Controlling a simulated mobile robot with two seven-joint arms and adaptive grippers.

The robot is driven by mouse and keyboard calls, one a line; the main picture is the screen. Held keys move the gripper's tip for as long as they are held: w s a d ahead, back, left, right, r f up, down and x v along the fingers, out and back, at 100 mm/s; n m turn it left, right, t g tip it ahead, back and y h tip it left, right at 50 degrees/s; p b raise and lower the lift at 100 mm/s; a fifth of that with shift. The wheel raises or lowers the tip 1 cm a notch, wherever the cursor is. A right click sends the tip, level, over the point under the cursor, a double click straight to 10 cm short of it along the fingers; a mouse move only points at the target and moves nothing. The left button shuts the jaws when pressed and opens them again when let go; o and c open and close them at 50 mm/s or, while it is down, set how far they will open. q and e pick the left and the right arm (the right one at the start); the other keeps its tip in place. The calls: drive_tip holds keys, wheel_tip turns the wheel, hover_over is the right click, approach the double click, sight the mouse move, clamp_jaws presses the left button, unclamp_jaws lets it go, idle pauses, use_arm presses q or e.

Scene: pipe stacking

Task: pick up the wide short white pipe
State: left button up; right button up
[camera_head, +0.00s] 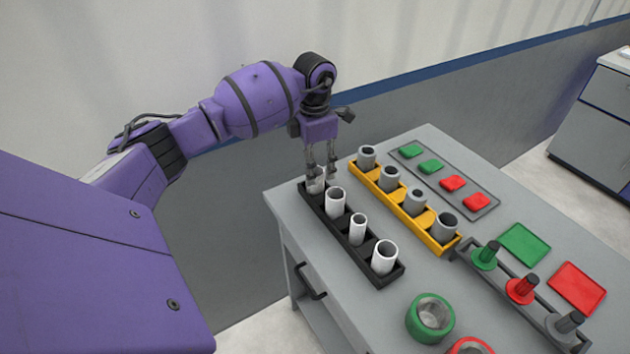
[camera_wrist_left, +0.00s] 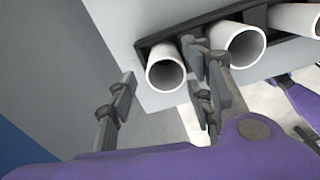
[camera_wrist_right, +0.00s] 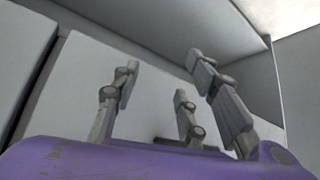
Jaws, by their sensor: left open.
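Several white pipes stand upright in the black rack (camera_head: 349,246). The farthest pipe (camera_head: 317,187) is partly hidden by my left gripper (camera_head: 321,172). In the left wrist view its open end (camera_wrist_left: 166,73) shows between the spread fingers, apart from them. A wider-looking pipe (camera_wrist_left: 238,45) stands beside it, just outside the right-hand fingers; it is the second pipe (camera_head: 335,201) in the head view. A slim pipe (camera_head: 358,229) and a broad near pipe (camera_head: 384,257) follow. I cannot tell for sure which one is wide and short. My right gripper (camera_wrist_right: 160,95) is open and empty.
A yellow rack (camera_head: 404,208) with several grey pipes stands close to the right of the black rack. Green and red blocks, square plates, a peg holder (camera_head: 520,304) and a green ring (camera_head: 431,318) cover the rest of the grey table. A wall rises behind.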

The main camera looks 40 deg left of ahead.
use_arm(q)
drive_tip(key=shift+f, duration=1.15)
drive_tip(key=c, duration=1.1)
drive_tip(key=shift+r, duration=0.1)
drive_tip(key=shift+r, duration=0.4)
wheel_tip(320, 180, up, 2)
drive_tip(key=shift+r, duration=0.15)
drive_tip(key=s+d+r, duration=0.1)
drive_tip(key=s+r, duration=0.2)
drive_tip(key=s, duration=0.1)
drive_tip(key=s+d+r, duration=0.1)
drive_tip(key=s+r, duration=0.2)
drive_tip(key=s, duration=0.2)
drive_tip(key=s+d+r, duration=0.1)
drive_tip(key=s+r, duration=0.2)
drive_tip(key=s, duration=0.1)
drive_tip(key=shift+s+d+r, duration=0.1)
drive_tip(key=shift+s+r, duration=0.25)
drive_tip(key=shift+r, duration=0.05)
